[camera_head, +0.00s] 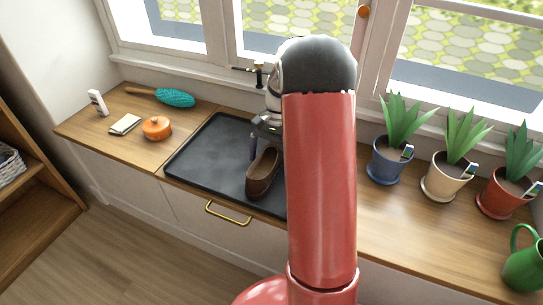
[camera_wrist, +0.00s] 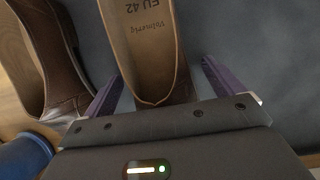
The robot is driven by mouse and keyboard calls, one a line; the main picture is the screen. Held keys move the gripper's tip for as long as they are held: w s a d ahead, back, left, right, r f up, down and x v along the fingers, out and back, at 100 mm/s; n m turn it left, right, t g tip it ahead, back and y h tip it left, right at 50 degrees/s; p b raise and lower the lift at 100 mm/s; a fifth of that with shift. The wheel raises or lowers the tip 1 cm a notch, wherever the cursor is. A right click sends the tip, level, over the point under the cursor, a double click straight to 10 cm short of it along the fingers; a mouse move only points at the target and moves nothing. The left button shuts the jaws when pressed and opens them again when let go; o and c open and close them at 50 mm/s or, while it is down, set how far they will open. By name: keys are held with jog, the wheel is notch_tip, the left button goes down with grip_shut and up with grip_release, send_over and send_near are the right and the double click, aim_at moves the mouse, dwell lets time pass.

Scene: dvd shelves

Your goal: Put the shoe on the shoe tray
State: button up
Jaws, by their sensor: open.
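A brown shoe (camera_head: 262,175) rests on the dark shoe tray (camera_head: 205,150), near its front edge. In the wrist view the same shoe (camera_wrist: 148,45) has a tan insole marked "EU 42", and its heel end lies between my gripper's fingers. My gripper (camera_wrist: 158,85) is open, with one purple finger on each side of the heel and gaps showing. In the head view my gripper (camera_head: 262,145) is partly hidden by my red arm. A second brown shoe (camera_wrist: 50,70) lies to the left in the wrist view; my arm hides it in the head view.
Left of the tray are an orange pot (camera_head: 157,128), a teal brush (camera_head: 175,98), a notepad (camera_head: 125,124) and a small white item (camera_head: 97,103). Blue (camera_head: 390,160), cream (camera_head: 445,178) and red (camera_head: 503,195) plant pots and a green jug (camera_head: 524,265) stand to the right.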

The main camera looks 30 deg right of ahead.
jog(key=shift+r, duration=0.1)
jog(key=p+v, duration=0.1)
jog(key=v, duration=1)
jog(key=shift+w+d+r, duration=0.1)
jog(key=shift+r, duration=0.25)
notch_tip(320, 180, up, 4)
jog(key=n+t+h, duration=0.1)
jog(key=n, duration=0.1)
send_over(269, 162)
jog(key=s+a+r+n+t+h, duration=0.2)
jog(key=s+a+r+n+t, duration=0.15)
jog(key=s+a, duration=0.4)
jog(key=s+a+f+n+t, duration=0.1)
jog(key=s+a+n+t, duration=0.1)
jog(key=s, duration=0.4)
jog(key=s+a+n+t, duration=0.2)
jog(key=s+a+n, duration=0.1)
jog(key=s, duration=0.4)
jog(key=shift+a+f, duration=0.25)
jog(key=shift+f, duration=0.15)
